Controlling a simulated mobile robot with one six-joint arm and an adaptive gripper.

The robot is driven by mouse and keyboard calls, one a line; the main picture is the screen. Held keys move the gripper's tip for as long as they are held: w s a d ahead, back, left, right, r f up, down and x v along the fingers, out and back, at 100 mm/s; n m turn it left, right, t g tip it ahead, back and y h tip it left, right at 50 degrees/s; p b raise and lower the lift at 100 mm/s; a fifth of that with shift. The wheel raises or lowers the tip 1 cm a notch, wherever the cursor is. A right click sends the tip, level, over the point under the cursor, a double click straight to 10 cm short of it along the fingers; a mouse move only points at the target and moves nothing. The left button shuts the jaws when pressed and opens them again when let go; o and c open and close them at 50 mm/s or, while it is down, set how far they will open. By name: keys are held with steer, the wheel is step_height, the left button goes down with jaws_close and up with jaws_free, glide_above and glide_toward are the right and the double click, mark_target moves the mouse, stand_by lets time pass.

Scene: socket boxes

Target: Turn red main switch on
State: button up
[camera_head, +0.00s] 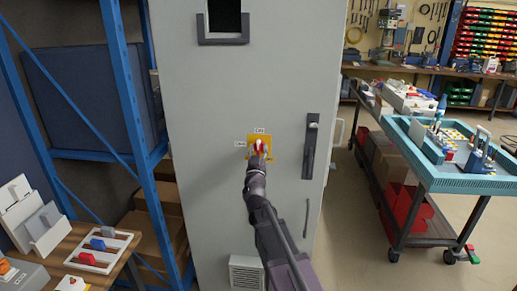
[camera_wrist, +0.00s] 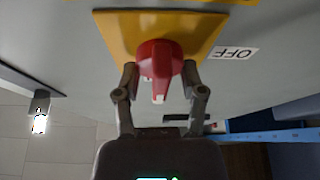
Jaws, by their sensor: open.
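The red main switch (camera_head: 258,145) is a rotary knob on a yellow plate (camera_head: 249,152) on the front of a tall grey cabinet (camera_head: 205,110). A small white label (camera_head: 260,131) sits above it and another (camera_head: 240,144) to its left. In the wrist view the red knob (camera_wrist: 160,55) stands out from the yellow plate (camera_wrist: 115,30), with a label reading OFF (camera_wrist: 234,53) to its right. My gripper (camera_wrist: 160,72) is open, one finger on each side of the knob. Whether the fingers touch it I cannot tell. In the head view my gripper (camera_head: 257,158) partly hides the switch.
A dark door handle (camera_head: 310,147) is right of the switch on the cabinet. A blue shelf rack (camera_head: 125,80) stands left. A table with socket parts (camera_head: 103,250) is at lower left. A teal-topped cart (camera_head: 470,180) stands right, with open floor before it.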

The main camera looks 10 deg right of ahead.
jaws_close()
steer(key=shift+m+h, duration=0.4)
steer(key=shift+m, duration=0.5)
jaws_free()
steer(key=shift+n+y, duration=0.4)
steer(key=shift+n, duration=0.2)
